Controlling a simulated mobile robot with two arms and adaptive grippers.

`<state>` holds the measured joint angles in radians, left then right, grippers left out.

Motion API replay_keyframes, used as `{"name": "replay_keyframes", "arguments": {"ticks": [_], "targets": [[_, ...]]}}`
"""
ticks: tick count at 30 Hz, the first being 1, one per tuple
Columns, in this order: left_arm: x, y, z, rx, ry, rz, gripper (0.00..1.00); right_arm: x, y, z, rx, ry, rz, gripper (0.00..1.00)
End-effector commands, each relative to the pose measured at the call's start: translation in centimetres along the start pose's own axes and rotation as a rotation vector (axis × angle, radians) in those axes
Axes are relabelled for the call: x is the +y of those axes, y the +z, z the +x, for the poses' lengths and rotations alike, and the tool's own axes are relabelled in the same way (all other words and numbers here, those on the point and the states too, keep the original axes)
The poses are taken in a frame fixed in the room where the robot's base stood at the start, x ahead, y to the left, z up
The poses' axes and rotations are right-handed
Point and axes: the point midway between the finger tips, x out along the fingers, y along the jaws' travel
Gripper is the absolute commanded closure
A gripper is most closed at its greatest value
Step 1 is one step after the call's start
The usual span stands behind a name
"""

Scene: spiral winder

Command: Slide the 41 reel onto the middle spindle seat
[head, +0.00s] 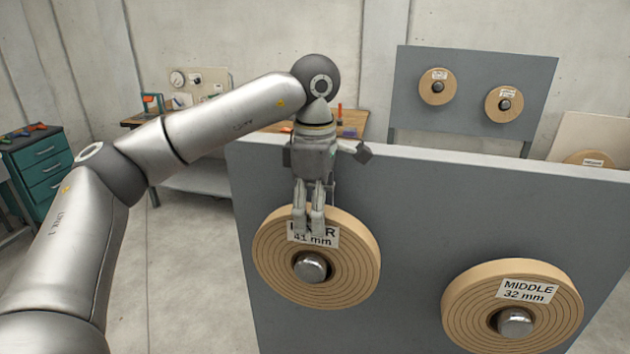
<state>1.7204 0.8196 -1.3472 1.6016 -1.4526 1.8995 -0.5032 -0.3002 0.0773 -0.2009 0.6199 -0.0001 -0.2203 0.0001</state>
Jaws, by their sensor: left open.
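The 41 reel (268,262) is a flat wooden disc with a ringed face, on a metal spindle (310,267) at the left of the grey panel. Its white label reads 41 mm; the word above is partly covered. My left gripper (309,231) points down over the reel's upper face, across that label. Its jaws are open, with the fingers close together. I cannot tell whether they touch the reel. At lower right, a second reel (462,312) labelled MIDDLE 32 mm sits around another spindle (515,322). My right gripper is not in view.
The grey panel (430,215) has bare room between the two reels. Behind it stands another panel (470,65) with two small reels, and a further reel (582,159) at right. A workbench (185,178) and a teal drawer cabinet (40,165) stand at the back left.

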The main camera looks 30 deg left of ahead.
Motion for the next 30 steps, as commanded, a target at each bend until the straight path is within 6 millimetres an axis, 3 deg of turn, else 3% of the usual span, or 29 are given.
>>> {"name": "replay_keyframes", "arguments": {"ticks": [6,17,30], "targets": [[0.0,0.0,2.1,0.001,-0.001,-0.001,0.42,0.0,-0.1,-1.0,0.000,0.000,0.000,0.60],[0.0,0.0,2.7,-0.001,0.000,0.000,0.42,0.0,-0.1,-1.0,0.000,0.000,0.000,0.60],[0.0,0.1,2.7,-0.001,0.000,0.000,0.99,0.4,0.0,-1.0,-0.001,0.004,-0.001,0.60]]}}
